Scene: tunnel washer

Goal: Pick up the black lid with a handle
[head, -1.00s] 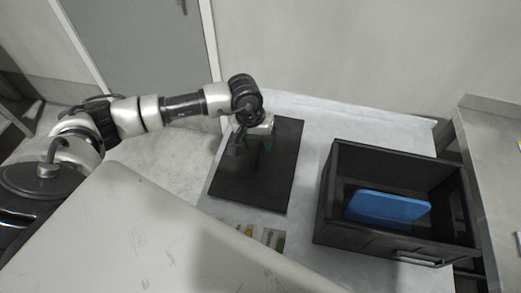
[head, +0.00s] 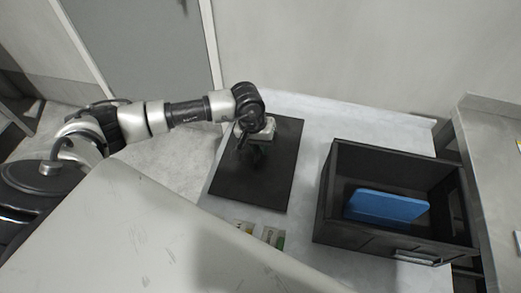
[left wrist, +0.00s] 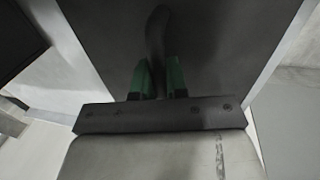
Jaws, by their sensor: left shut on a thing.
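The black lid (head: 278,180) is a flat dark rectangular slab on the light worktop, left of the black crate. My left gripper (head: 257,150) is over the middle of the lid, pointing down at it. In the left wrist view, its green fingers (left wrist: 160,82) are on either side of the lid's dark curved handle (left wrist: 157,35), shut on it. The lid's dark surface (left wrist: 225,35) fills much of that view. The lid looks flat on the worktop. My right gripper is not in view.
A black open crate (head: 395,242) with a blue board (head: 385,207) inside stands to the right. Small printed packets (head: 272,237) lie in front of the lid. A wall (head: 340,60) runs behind. Bare worktop (head: 312,165) separates lid and crate.

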